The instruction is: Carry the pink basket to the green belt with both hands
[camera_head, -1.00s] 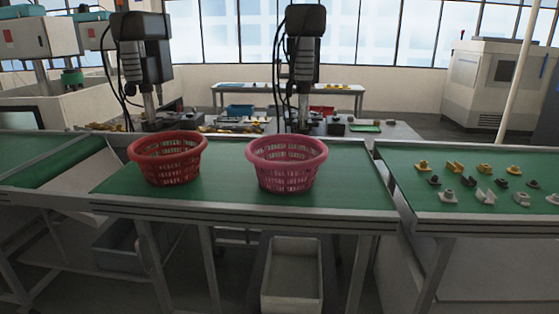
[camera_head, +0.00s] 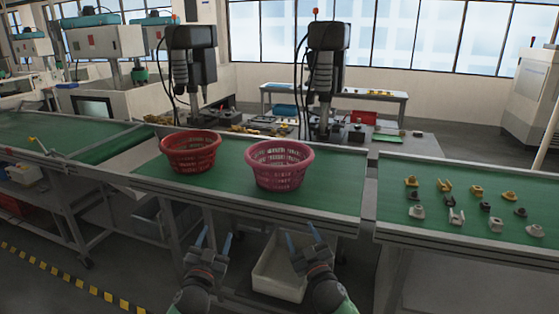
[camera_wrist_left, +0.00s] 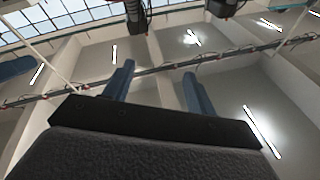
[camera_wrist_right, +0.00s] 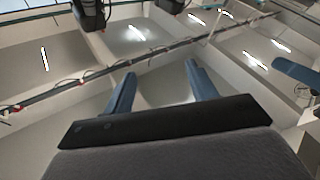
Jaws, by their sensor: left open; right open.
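The pink basket (camera_head: 279,168) stands upright on the green belt (camera_head: 325,192) in the middle of the head view. A red basket (camera_head: 190,153) stands to its left on the same belt, a small gap apart. My left gripper (camera_head: 214,240) is open and empty, in front of the belt's front edge and below the baskets. My right gripper (camera_head: 302,238) is open and empty, also in front of the edge, below the pink basket. In the left wrist view (camera_wrist_left: 160,88) and the right wrist view (camera_wrist_right: 158,88) the blue fingers are spread with nothing between them.
A second green belt (camera_head: 465,180) at the right carries several yellow, grey and dark parts. Another green belt (camera_head: 55,133) runs at the left. A pale bin (camera_head: 279,268) sits under the middle belt. Two upright machines (camera_head: 193,70) stand behind the baskets.

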